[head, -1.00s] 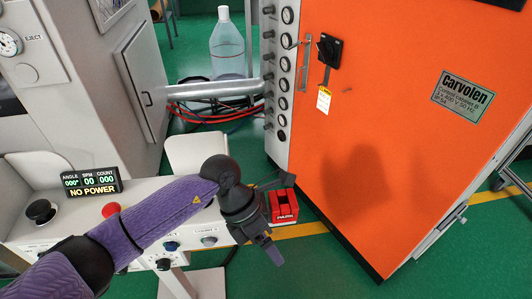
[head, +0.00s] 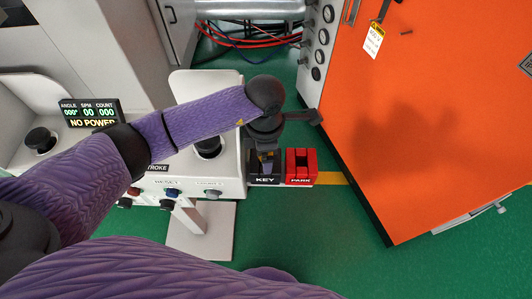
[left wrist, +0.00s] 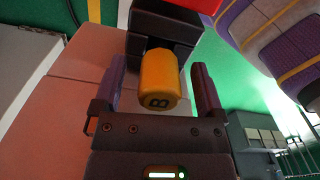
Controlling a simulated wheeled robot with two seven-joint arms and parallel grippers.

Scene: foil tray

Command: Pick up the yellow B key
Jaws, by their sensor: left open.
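The yellow B key (left wrist: 158,78) shows in the left wrist view as a rounded yellow body with a dark B on its end. It sits in a black holder (left wrist: 160,28). My left gripper (left wrist: 158,88) is open, with one finger on each side of the key and visible gaps between fingers and key. In the head view my left gripper (head: 267,158) points down at the black holder labelled KEY (head: 264,180) and hides most of the key there. My right gripper is not in view.
A red PARK holder (head: 301,166) stands directly right of the KEY holder. The white console (head: 200,180) has a display (head: 90,114) reading NO POWER and several knobs. A large orange cabinet (head: 430,120) rises on the right. Green floor is clear in front.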

